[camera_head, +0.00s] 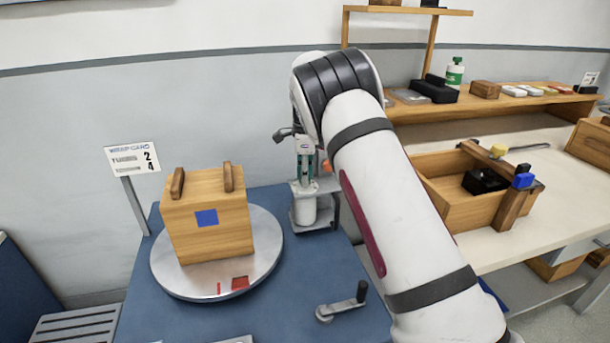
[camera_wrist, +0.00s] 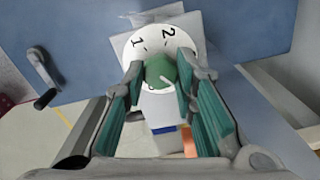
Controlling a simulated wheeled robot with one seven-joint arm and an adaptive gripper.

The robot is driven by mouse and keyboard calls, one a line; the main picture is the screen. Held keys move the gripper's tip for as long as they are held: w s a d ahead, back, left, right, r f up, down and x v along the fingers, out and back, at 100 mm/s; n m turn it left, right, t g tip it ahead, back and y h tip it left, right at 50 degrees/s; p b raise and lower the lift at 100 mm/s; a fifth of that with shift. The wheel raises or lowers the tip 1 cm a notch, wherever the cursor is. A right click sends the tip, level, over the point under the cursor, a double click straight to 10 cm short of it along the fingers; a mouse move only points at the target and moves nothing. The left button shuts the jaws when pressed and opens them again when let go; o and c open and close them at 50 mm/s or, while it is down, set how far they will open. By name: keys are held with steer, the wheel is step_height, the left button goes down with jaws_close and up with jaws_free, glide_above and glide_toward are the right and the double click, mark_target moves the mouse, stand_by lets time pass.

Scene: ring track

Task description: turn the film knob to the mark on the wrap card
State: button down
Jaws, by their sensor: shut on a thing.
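The film knob (camera_wrist: 160,71) is a green knob on a white numbered dial (camera_wrist: 192,38). In the wrist view my gripper (camera_wrist: 160,75) is shut on the knob, a finger on each side. Numerals 1 and 2 show on the dial; the others are hidden or too small to read. A pale line on the knob slants toward the lower right. In the head view my gripper (camera_head: 304,168) points down above a white cylinder (camera_head: 304,210); the knob is hard to make out there. The wrap card (camera_head: 133,160) shows 2 above 4; its row labels are unreadable.
A wooden crate (camera_head: 238,240) with two handles and a blue square stands on a round silver turntable (camera_head: 170,275). A crank (camera_head: 342,303) is on the blue table's front right. A bench (camera_head: 540,220) at right holds an open wooden box (camera_head: 450,205).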

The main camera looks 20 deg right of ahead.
steer(key=shift+m, duration=0.5)
steer(key=c, duration=1.3)
jaws_free()
steer(key=shift+r, duration=0.1)
step_height(320, 180, up, 12)
